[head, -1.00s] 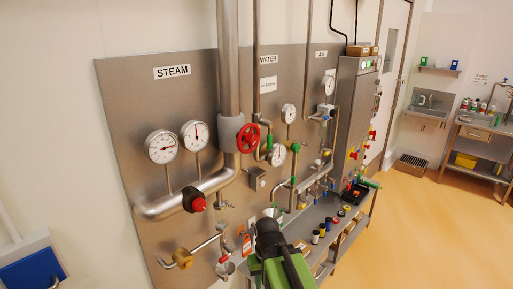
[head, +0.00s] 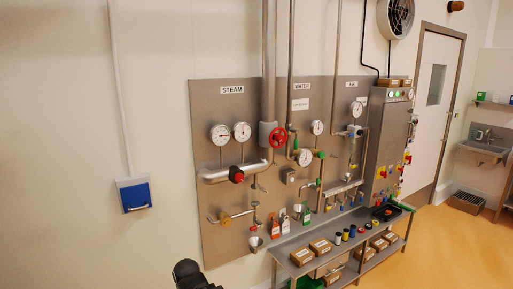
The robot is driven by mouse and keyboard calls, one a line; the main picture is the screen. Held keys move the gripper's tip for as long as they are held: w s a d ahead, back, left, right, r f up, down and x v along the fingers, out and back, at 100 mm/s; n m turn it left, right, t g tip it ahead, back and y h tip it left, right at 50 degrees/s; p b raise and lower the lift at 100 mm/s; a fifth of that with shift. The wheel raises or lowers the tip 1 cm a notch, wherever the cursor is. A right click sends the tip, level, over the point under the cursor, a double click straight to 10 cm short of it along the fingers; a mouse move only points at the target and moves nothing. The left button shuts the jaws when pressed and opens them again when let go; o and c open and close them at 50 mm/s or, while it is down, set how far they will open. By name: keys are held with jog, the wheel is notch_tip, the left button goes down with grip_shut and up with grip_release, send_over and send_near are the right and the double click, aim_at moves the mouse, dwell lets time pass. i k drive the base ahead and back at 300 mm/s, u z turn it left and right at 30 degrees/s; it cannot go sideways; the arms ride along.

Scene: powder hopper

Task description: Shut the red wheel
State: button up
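The red wheel (head: 278,137) is a spoked handwheel on the thick steam pipe (head: 268,80), at the middle of the steel wall panel (head: 206,100) in the head view. Its rim faces the room and nothing covers it. A dark, rounded part of my arm shows at the bottom edge of the head view, well below and left of the wheel and apart from it. The fingers of my gripper cannot be made out.
Gauges (head: 220,135), a red knob (head: 237,174) and small valves crowd the panel. A steel bench (head: 285,244) with boxes and small coloured containers stands below it. A grey cabinet (head: 390,140) is at right. Floor (head: 450,245) is clear at right.

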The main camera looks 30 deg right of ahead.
aim_at(280, 138)
jog(key=i, duration=1.4)
jog(key=z, duration=0.4)
